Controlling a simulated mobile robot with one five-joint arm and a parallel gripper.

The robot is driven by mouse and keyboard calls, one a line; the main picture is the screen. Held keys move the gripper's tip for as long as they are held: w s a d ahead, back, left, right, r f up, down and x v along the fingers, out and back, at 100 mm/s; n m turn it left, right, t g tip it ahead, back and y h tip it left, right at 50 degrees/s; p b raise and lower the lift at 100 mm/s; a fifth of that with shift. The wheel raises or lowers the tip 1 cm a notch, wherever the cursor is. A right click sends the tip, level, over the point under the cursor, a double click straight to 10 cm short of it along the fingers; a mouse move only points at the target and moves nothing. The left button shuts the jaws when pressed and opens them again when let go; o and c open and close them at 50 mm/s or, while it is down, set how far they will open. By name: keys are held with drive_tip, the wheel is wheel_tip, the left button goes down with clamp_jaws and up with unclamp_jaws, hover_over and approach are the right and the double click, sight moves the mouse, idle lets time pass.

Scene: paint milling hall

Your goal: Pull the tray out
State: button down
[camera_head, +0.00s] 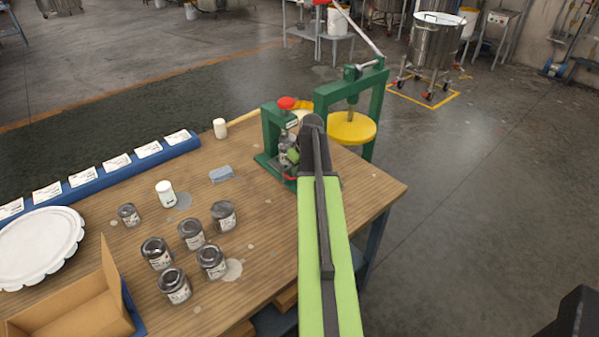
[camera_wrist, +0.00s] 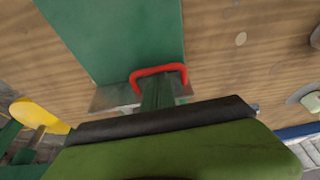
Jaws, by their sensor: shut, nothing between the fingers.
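The tray (camera_wrist: 108,98) is a grey metal plate with a red loop handle (camera_wrist: 158,70), showing at the edge of the green press base in the wrist view. In the head view the green press (camera_head: 272,135) with a red knob stands at the table's far right corner. My gripper (camera_wrist: 158,92) is shut and empty, its narrow end close to the red handle. I cannot tell whether it touches the handle. In the head view my arm hides most of the tray and part of the press front.
Several lidded metal jars (camera_head: 191,234), a white bottle (camera_head: 166,193) and an open cardboard box (camera_head: 75,305) stand on the wooden table (camera_head: 268,225). A green frame with a yellow disc (camera_head: 352,128) is behind the press. Open floor lies to the right.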

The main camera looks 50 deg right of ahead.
drive_tip(key=shift+d, duration=0.15)
drive_tip(key=shift+s+a, duration=0.2)
drive_tip(key=shift+s, duration=0.2)
drive_tip(key=s, duration=0.4)
drive_tip(key=s+a, duration=0.1)
drive_tip(key=s, duration=0.9)
drive_tip(key=shift+s+a, duration=0.1)
drive_tip(key=shift+a, duration=0.2)
drive_tip(key=shift+s, duration=0.45)
drive_tip(key=shift+r, duration=0.1)
